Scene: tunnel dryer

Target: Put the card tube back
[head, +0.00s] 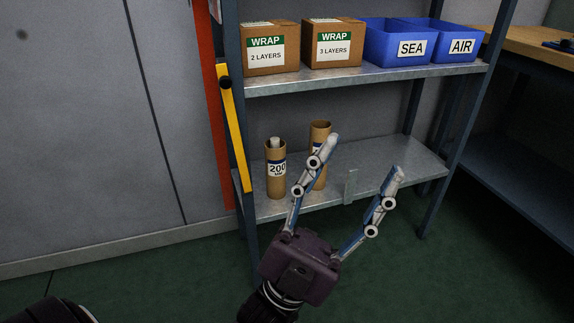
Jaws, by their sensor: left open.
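Two brown card tubes stand upright on the lower grey shelf (405,165). The left card tube (276,185) has a white label reading 200, and something pale shows in its open top. The right card tube (320,130) stands a little behind it. My left gripper is open and empty, fingers pointing up and away. Its left finger overlaps the right tube in the picture; I cannot tell whether it touches. My right gripper is not in view.
A small upright metal plate (351,186) stands at the lower shelf's front edge. The upper shelf holds two WRAP boxes (271,48) (334,43) and blue SEA (397,43) and AIR (450,43) bins. A yellow bar (234,130) is by the left post. The lower shelf's right part is clear.

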